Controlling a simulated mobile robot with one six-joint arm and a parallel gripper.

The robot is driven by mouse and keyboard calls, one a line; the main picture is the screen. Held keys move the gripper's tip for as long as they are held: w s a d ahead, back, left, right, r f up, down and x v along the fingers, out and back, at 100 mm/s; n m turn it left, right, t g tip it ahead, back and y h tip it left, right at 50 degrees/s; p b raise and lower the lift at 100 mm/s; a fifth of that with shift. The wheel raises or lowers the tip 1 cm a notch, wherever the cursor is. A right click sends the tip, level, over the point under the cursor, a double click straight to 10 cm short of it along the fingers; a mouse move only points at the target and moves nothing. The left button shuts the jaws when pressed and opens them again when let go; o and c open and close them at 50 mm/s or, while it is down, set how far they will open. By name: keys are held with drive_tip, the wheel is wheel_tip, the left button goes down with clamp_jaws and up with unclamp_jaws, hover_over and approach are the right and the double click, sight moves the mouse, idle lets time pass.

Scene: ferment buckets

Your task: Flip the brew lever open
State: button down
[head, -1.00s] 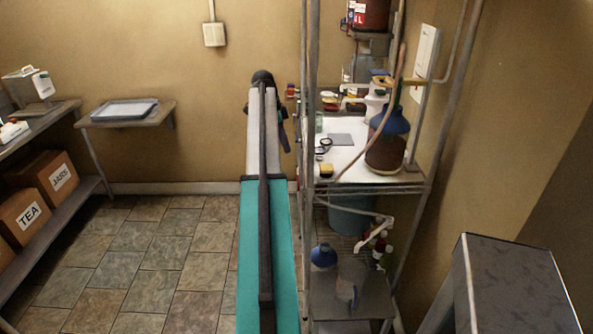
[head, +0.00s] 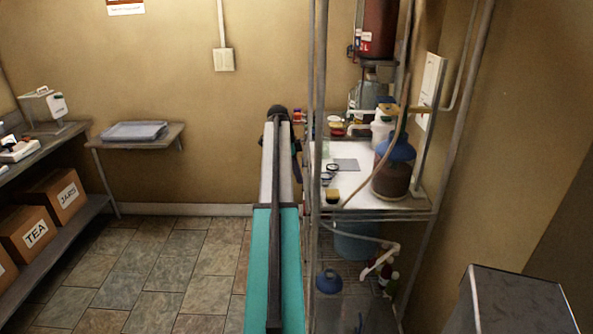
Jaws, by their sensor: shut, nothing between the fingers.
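A dark red-brown brew vessel (head: 379,28) stands high on the wire rack at the right, cut by the top edge. A small dark fitting with a red spot (head: 351,50) shows at its left side. I cannot tell whether this is the brew lever or how it is set. My teal and white arm runs up the middle, left of the rack post, its dark end near the back wall. Dark parts show beside that end, but no fingers can be made out. The arm is well apart from the vessel in the picture.
A blue-topped jug (head: 394,168), a white bottle (head: 382,126) and small items crowd the rack's white shelf (head: 345,190). A rack post (head: 316,130) stands close to my arm. A tray (head: 134,131) lies on a wall shelf. The tiled floor (head: 165,270) at left is clear.

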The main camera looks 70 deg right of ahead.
drive_tip(key=p, duration=0.3)
hover_over(304, 202)
drive_tip(key=a, duration=0.1)
wheel_tip(304, 202, down, 8)
drive_tip(key=shift+a+f, duration=0.15)
drive_tip(key=shift+f, duration=0.8)
drive_tip(key=shift+w+d+f+b, duration=0.15)
drive_tip(key=shift+d+f+b, duration=0.15)
drive_tip(key=shift+b, duration=0.2)
drive_tip(key=shift+w+d+f+b, duration=0.15)
drive_tip(key=shift+d+f+b, duration=0.2)
drive_tip(key=shift+f+b, duration=0.5)
wheel_tip(304, 202, down, 5)
drive_tip(key=b, duration=0.6)
drive_tip(key=shift+d, duration=0.1)
drive_tip(key=shift+r, duration=0.15)
drive_tip(key=shift+r+p, duration=0.35)
drive_tip(key=shift+r, duration=0.35)
